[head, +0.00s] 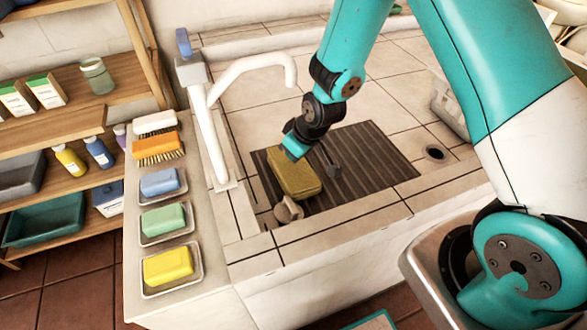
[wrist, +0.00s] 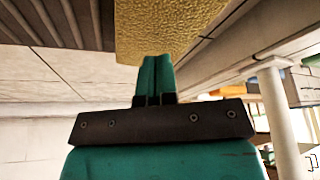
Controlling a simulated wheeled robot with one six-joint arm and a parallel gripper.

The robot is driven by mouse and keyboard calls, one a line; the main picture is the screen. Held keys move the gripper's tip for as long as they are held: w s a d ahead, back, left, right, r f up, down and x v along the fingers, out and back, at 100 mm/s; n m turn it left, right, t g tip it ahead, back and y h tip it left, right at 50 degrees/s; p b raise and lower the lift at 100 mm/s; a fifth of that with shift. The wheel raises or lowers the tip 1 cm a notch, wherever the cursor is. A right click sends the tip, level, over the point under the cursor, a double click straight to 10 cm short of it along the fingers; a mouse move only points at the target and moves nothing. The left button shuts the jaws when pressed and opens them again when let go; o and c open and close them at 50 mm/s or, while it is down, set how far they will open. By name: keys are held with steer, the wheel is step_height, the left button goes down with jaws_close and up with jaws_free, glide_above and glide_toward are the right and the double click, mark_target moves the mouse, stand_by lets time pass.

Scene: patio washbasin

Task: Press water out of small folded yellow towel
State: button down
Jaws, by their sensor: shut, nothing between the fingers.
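The small folded yellow towel (head: 295,178) looks olive-yellow and lies flat on the dark ribbed mat (head: 375,160) in the washbasin. My gripper (head: 293,148) is at the far end of the towel, pointing down. In the wrist view its teal fingers (wrist: 157,62) are together, with nothing between them. Their tips overlap the near edge of the towel (wrist: 165,32) in that view. I cannot tell whether they touch it.
A white tap (head: 212,125) stands left of the mat. A beige plug-like piece (head: 287,210) sits by the towel's near end. A drain hole (head: 435,153) is at right. Soap dishes and brushes (head: 157,148) line the left ledge.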

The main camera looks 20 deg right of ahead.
mark_target(293, 166)
steer(key=shift+f+b, duration=1)
steer(key=shift+f, duration=0.2)
stand_by(0.5)
steer(key=shift+s+d+f, duration=0.1)
steer(key=shift+s+f, duration=0.2)
stand_by(2.1)
steer(key=shift+r, duration=0.1)
step_height(293, 166, up, 8)
steer(key=p, duration=0.6)
steer(key=shift+w, duration=0.3)
steer(key=shift+r, duration=0.1)
